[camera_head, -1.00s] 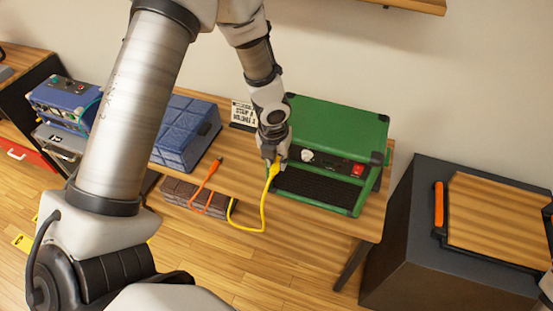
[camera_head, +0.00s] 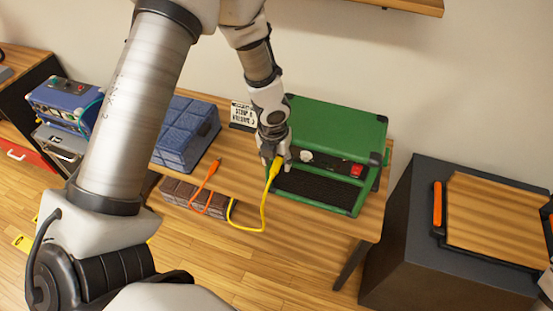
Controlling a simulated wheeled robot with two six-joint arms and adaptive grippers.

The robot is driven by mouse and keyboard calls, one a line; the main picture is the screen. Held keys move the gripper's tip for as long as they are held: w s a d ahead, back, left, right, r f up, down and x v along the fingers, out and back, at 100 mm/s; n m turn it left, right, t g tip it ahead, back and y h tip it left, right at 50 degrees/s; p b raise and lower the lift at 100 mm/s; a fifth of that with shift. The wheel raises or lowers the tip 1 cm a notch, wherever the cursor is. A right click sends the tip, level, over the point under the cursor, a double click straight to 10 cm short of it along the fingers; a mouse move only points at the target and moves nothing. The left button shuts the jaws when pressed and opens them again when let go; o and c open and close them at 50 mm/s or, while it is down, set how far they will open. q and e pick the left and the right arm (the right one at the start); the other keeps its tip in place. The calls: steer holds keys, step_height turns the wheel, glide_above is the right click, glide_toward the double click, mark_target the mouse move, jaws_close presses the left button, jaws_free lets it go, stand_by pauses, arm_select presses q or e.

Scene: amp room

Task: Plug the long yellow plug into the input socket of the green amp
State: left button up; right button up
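The green amp (camera_head: 335,127) stands on the wooden table, its control panel facing the front. The panel carries a white knob (camera_head: 306,156) and a red switch (camera_head: 357,170). My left gripper (camera_head: 275,160) is at the left end of this panel and appears shut on the yellow plug (camera_head: 275,168). The plug is tilted, and its yellow cable hangs below it in a loop. The plug's tip and the input socket are hidden by the gripper, so I cannot tell whether they touch. My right gripper is not in view.
An orange plug (camera_head: 213,168) with its cable stands left of the yellow cable, by a dark brown block (camera_head: 178,193). A blue quilted case (camera_head: 184,133) and a small sign (camera_head: 243,114) are behind. A dark cabinet (camera_head: 420,240) stands at right.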

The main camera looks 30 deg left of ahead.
arm_select(q)
steer(key=shift+r, duration=0.1)
step_height(320, 180, up, 12)
steer(key=s, duration=0.2)
steer(key=s+d+f+n+b, duration=0.2)
steer(key=s+f+n, duration=0.1)
steer(key=f+n, duration=0.4)
steer(key=s+d+f+n+g+h+b, duration=0.1)
steer(key=s+f+n+b, duration=0.15)
steer(key=f+n, duration=0.45)
steer(key=s+d+f+n+b, duration=0.2)
steer(key=s+f+n, duration=0.15)
steer(key=f, duration=0.75)
steer(key=s+f+n+b, duration=0.3)
steer(key=s+f+n, duration=0.8)
steer(key=n, duration=0.5)
steer(key=shift+s+a+f+y, duration=0.15)
steer(key=shift+s+a+y, duration=0.1)
steer(key=shift+s+y, duration=0.25)
steer(key=shift+c, duration=0.3)
